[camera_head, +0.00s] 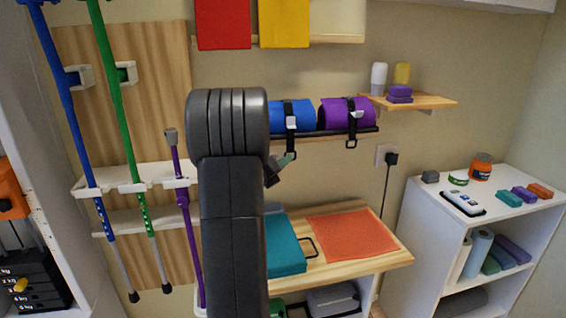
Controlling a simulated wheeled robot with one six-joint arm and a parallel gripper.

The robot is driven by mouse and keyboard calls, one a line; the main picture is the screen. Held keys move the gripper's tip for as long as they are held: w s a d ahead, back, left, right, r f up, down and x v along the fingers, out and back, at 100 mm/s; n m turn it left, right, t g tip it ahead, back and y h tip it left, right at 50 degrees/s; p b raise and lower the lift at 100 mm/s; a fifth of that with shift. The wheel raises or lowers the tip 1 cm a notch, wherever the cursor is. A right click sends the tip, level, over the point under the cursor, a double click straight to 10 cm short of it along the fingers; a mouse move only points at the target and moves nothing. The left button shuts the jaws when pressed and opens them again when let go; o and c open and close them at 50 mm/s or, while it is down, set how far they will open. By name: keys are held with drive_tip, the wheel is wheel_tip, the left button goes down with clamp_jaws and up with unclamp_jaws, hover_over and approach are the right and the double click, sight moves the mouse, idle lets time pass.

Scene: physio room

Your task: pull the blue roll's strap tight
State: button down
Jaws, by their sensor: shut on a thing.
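The blue roll (284,117) lies on a dark wall rack, partly hidden behind my arm at its left end. A black strap (291,142) with a pale buckle (292,121) goes around it, and the strap's loop end hangs below the rack. My gripper (287,160) is just below the rack, shut on the strap's hanging end. My arm hides much of the gripper, and the exact grip is small in view. The strap's tightness cannot be told.
A purple roll (347,113) with its own black strap lies right of the blue one. Below are a teal folded item (285,250) and an orange mat (350,233) on a wooden bench (397,258). Crutches hang at left; a white shelf unit (430,215) stands right.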

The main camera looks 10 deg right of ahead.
drive_tip(key=shift+f+b, duration=1.25)
drive_tip(key=shift+f, duration=1.05)
drive_tip(key=c, duration=1.5)
unclamp_jaws()
drive_tip(key=shift+f, duration=0.1)
drive_tip(key=shift+c, duration=0.2)
drive_tip(key=shift+a, duration=0.1)
drive_tip(key=b+v, duration=0.1)
drive_tip(key=v, duration=1.3)
drive_tip(key=r+p+x, duration=0.2)
drive_tip(key=x, duration=1.2)
